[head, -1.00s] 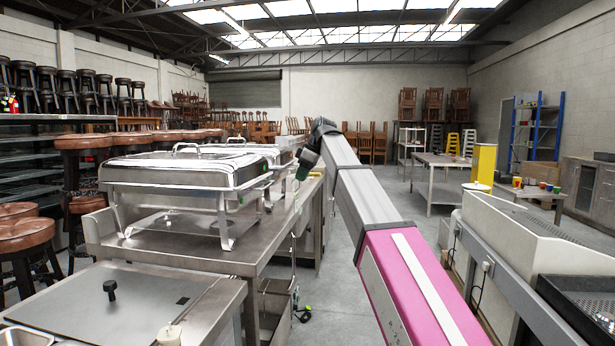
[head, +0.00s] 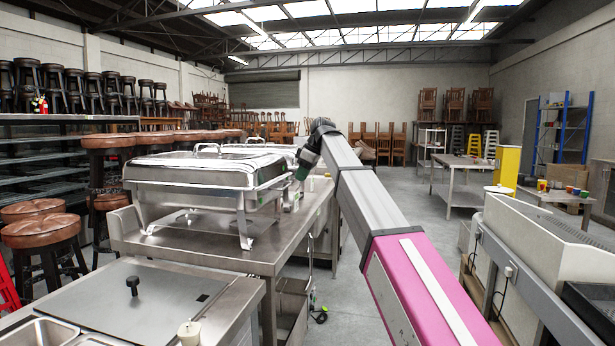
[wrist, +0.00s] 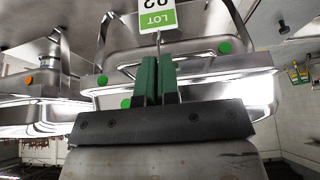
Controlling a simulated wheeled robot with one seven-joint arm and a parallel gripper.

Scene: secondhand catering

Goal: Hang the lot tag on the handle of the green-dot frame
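In the wrist view, my gripper (wrist: 158,78) has its two green fingers close together on the thin stem of the lot tag (wrist: 156,15). The tag is in front of this frame; contact cannot be told. In the head view, my gripper (head: 303,166) is at the right end of the front chafing dish (head: 195,172); the tag is too small to make out.
Another steel dish with an orange dot (wrist: 40,85) is at the left in the wrist view. The dishes stand on a steel table (head: 200,250). Stools (head: 40,235) crowd the left; a long counter unit (head: 530,235) is on the right. Grey floor lies between.

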